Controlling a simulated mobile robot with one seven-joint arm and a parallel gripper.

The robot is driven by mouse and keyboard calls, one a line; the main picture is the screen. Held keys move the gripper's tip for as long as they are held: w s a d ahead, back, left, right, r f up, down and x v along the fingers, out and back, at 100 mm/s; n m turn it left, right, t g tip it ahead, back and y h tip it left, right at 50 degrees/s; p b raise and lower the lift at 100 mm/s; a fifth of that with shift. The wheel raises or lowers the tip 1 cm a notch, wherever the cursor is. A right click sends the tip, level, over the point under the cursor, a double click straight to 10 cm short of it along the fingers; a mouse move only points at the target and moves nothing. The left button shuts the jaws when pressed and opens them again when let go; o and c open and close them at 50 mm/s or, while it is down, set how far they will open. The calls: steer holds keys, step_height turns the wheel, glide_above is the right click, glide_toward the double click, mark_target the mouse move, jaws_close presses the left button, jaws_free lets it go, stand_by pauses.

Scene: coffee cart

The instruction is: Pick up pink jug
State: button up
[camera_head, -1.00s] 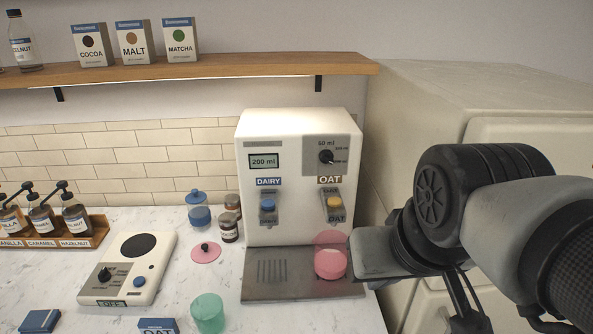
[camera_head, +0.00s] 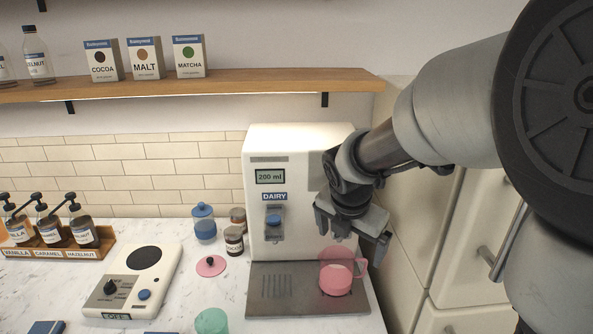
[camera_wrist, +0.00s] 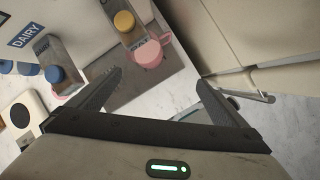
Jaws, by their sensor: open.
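The pink jug (camera_head: 337,276) stands upright on the right part of the grey drip tray, under the right side of the milk dispenser. Its handle points to the right in the head view. The jug also shows in the wrist view (camera_wrist: 150,52), ahead of and between the fingers, apart from them. My gripper (camera_head: 350,232) is open and empty, above the jug and in front of the dispenser's right side. The wrist view shows both fingers (camera_wrist: 160,88) spread wide. In the head view my gripper hides the dispenser's right label and lever.
The white milk dispenser (camera_head: 255,225) stands behind the drip tray (camera_head: 262,303). A beige cabinet (camera_head: 470,240) rises close on the right. A shelf (camera_head: 200,85) runs above.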

mark_target(336, 269)
steer(key=shift+w+f+n+y+b, duration=0.1)
steer(key=shift+w+f+n+b, duration=0.25)
steer(key=shift+w+f+n, duration=2)
steer(key=shift+w+f+m+y+b, duration=0.1)
steer(key=shift+w+f+m+b, duration=0.7)
steer(key=shift+f, duration=3.5)
steer(key=shift+w+f+n+y+p, duration=0.1)
steer(key=shift+w+f+n, duration=1.35)
steer(key=shift+w+f, duration=1.3)
steer(key=shift+s+f, duration=0.55)
steer(key=shift+c, duration=0.4)
steer(key=shift+r, duration=0.1)
steer(key=c, duration=1.6)
steer(key=shift+o, duration=0.2)
